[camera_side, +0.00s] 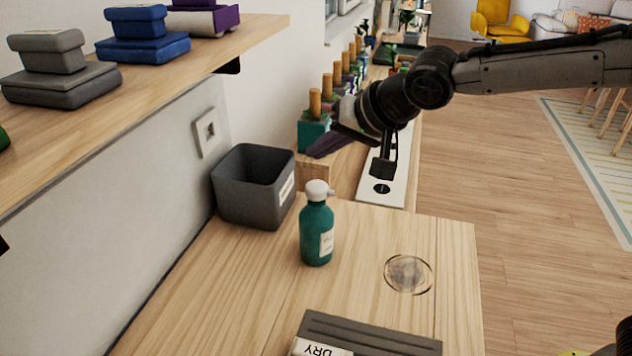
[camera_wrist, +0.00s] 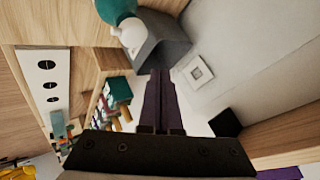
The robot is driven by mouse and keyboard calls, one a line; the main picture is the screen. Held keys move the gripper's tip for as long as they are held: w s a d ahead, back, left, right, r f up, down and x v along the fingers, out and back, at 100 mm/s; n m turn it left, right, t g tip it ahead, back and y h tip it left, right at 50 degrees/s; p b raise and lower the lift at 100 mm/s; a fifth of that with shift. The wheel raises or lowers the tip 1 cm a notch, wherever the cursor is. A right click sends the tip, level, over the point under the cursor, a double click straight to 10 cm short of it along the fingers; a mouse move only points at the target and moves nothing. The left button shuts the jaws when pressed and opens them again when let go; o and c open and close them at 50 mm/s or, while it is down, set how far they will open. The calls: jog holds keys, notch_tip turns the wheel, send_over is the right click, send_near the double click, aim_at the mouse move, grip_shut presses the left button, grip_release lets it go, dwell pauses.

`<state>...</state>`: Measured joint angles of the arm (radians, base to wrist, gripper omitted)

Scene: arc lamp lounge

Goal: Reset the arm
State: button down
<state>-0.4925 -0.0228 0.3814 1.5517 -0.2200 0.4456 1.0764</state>
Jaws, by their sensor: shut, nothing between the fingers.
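My gripper (camera_side: 322,146) has dark purple fingers and hangs in the air above the work surface, pointing left toward the wall in the side view. In the wrist view my gripper (camera_wrist: 160,74) shows its two fingers together with nothing between them. A teal pump bottle (camera_side: 316,235) with a white top stands upright on the wooden table (camera_side: 240,290), below and apart from the gripper. The bottle (camera_wrist: 115,10) also shows at the top of the wrist view.
A dark grey bin (camera_side: 240,190) stands by the wall, left of the bottle. A grey box labelled DRY (camera_side: 390,338) lies at the front. A wooden shelf (camera_side: 200,75) with stacked boxes juts from the wall at upper left. A white strip with holes (camera_side: 400,190) lies behind.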

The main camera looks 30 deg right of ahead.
dwell(0.7)
jog(key=shift+w+d+r, duration=0.1)
jog(key=shift+w+d, duration=0.05)
jog(key=shift+d, duration=0.15)
jog(key=s+d+r+m+t+h, duration=0.1)
jog(key=s+d+r+m+t, duration=0.15)
jog(key=d+r, duration=0.55)
jog(key=s+d+h, duration=0.1)
jog(key=s+d, duration=0.7)
jog(key=d, duration=0.1)
jog(key=s+d+f+n+g, duration=0.2)
jog(key=s+f, duration=0.4)
jog(key=s, duration=0.4)
jog(key=s+d+f+n+g+h, duration=0.1)
jog(key=s+d+f+n+g, duration=0.2)
jog(key=s, duration=0.8)
notch_tip(320, 180, down, 4)
jog(key=shift+d+f+n, duration=0.25)
jog(key=shift+n, duration=0.9)
